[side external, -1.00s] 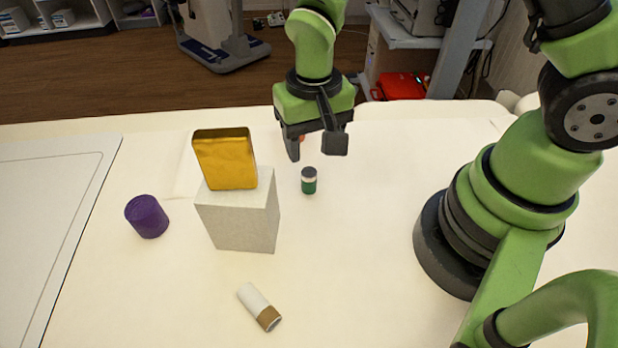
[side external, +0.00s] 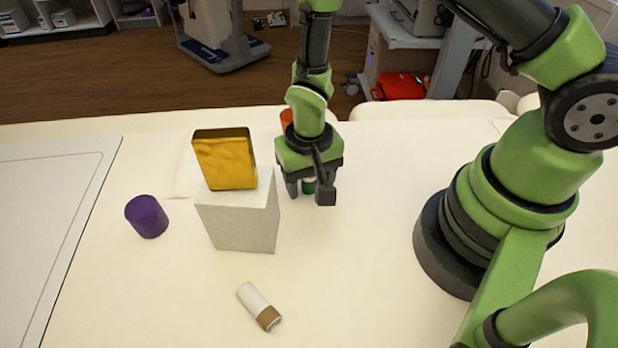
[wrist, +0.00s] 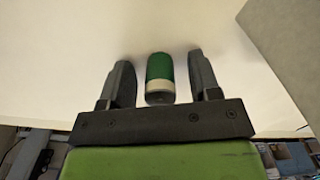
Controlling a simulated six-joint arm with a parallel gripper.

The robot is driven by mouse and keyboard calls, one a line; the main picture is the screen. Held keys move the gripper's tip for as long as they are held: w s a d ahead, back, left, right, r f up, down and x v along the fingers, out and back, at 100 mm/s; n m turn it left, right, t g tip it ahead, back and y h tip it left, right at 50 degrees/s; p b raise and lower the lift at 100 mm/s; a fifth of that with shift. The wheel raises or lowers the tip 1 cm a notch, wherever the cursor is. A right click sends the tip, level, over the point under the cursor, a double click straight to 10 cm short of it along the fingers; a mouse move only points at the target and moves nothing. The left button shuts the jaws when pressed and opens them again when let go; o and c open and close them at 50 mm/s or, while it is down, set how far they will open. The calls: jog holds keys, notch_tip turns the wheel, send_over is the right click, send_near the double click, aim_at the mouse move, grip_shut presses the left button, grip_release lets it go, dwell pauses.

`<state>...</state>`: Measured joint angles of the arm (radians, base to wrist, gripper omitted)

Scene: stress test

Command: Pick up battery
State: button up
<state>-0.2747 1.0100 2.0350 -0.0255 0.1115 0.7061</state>
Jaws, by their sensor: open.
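The battery is a small green cylinder with a pale band and a dark end. In the wrist view the battery (wrist: 160,72) lies between the two fingers of my gripper (wrist: 160,78), with a gap on each side. In the side external view the battery (side external: 309,186) is mostly hidden behind my gripper (side external: 312,193), which is low over the table. My gripper is open, one finger on each side of the battery. I cannot tell whether its fingertips touch the table.
A white block (side external: 240,218) with a gold box (side external: 225,159) on top stands just left of my gripper. A purple cylinder (side external: 147,217) is farther left. A white and brown tube (side external: 259,306) lies in front. An orange object (side external: 287,118) is partly hidden behind my gripper.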

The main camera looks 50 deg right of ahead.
jog(key=c, duration=1)
jog(key=shift+r, duration=0.1)
